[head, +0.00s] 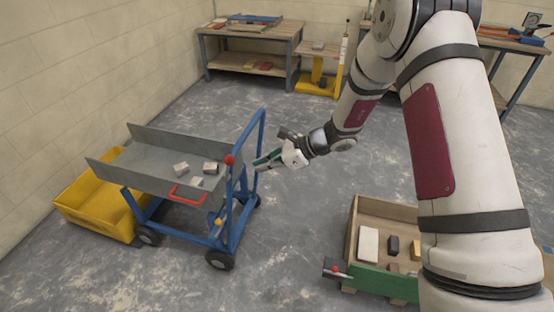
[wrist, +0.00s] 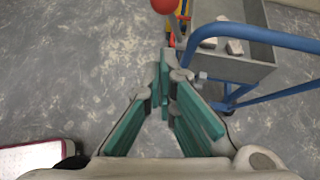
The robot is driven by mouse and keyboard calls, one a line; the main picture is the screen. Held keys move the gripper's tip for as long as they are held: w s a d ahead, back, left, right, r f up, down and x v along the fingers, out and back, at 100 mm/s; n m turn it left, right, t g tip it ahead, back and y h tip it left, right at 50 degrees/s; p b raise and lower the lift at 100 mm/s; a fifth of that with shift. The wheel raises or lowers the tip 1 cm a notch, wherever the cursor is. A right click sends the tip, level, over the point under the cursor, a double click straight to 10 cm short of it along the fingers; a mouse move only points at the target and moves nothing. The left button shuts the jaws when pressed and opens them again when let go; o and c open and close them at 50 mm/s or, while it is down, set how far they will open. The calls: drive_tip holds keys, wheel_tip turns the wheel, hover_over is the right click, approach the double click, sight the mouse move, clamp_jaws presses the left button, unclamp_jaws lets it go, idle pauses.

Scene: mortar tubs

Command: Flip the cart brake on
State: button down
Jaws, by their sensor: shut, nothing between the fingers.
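The cart (head: 237,215) has a blue frame, a grey tray and black wheels, and stands left of centre in the head view. A red ball knob (head: 230,160) is at its near upright, and it also shows at the top edge of the wrist view (wrist: 164,5). A smaller yellow knob (head: 218,221) sits lower on the frame. I cannot tell for sure which one is the brake. My gripper (head: 262,162) is shut and empty, just right of the cart's blue push handle (head: 255,139). Its green fingers meet in the wrist view (wrist: 168,78), apart from the red knob.
The grey tray (head: 150,150) holds several pale blocks and has a red handle (head: 187,195). A yellow tub (head: 95,215) is behind the cart. A wooden crate (head: 352,232) with blocks is at lower right. Workbenches (head: 250,32) line the back. Floor between is clear.

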drive_tip(key=shift+w+a+r, duration=0.1)
drive_tip(key=shift+w+a, duration=0.15)
drive_tip(key=shift+a, duration=0.9)
drive_tip(key=shift+w+a, duration=0.2)
drive_tip(key=shift+a, duration=0.95)
drive_tip(key=shift+a+r, duration=0.1)
drive_tip(key=shift+w+a+r+h+p, duration=0.1)
drive_tip(key=shift+a+r+h+p, duration=0.1)
drive_tip(key=shift+h+p, duration=0.15)
